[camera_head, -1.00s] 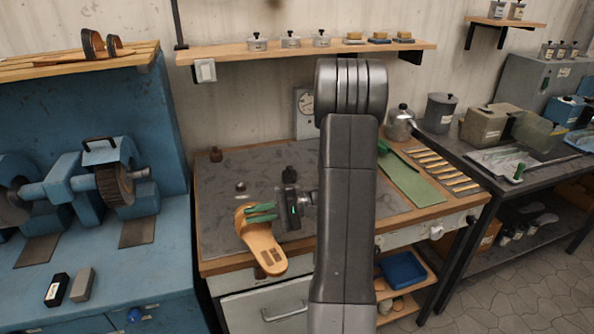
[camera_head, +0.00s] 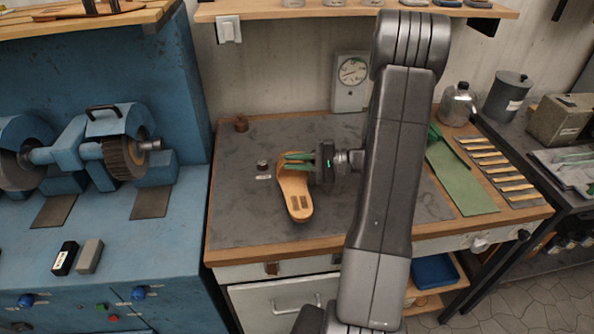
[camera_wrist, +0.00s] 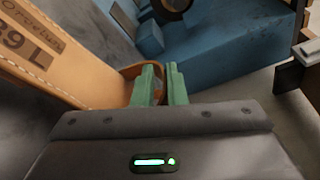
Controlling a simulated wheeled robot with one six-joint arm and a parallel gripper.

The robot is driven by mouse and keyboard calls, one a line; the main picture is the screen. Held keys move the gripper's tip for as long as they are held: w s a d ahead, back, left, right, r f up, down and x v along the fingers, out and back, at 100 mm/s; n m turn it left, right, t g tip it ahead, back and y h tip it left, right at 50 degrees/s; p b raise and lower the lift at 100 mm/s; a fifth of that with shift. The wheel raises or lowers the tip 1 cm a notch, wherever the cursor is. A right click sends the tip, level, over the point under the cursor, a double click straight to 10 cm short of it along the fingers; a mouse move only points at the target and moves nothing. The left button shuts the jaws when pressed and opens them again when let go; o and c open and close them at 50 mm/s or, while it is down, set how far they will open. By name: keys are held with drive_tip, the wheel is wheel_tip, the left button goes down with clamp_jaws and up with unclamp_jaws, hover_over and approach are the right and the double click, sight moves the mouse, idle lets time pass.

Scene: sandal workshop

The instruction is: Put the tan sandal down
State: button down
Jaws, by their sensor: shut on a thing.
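The tan sandal (camera_head: 296,196) is over the grey-topped workbench (camera_head: 245,222), toward its left half. My gripper (camera_head: 297,161) comes in from the right, its green fingers shut on the sandal near its far end. In the wrist view the sandal (camera_wrist: 65,60) reaches up to the left with a stamped label, and the green fingertips (camera_wrist: 160,80) are at its strap. I cannot tell whether the sole touches the bench top.
A small metal piece (camera_head: 262,165) lies left of the sandal, and a brown knob-like item (camera_head: 241,123) stands at the back left. A green mat (camera_head: 463,182) and a row of tools (camera_head: 492,165) lie on the right. A blue grinding machine (camera_head: 110,150) stands at the left.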

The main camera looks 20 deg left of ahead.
sight(295, 178)
drive_tip(key=shift+f+p, duration=0.35)
drive_tip(key=shift+f, duration=1.7)
drive_tip(key=c, duration=1.4)
unclamp_jaws()
drive_tip(key=shift+d, duration=0.1)
drive_tip(key=b+v, duration=0.3)
drive_tip(key=v, duration=0.9)
drive_tip(key=shift+s, duration=0.1)
drive_tip(key=p+x, duration=0.3)
drive_tip(key=x, duration=0.9)
drive_tip(key=shift+r, duration=0.5)
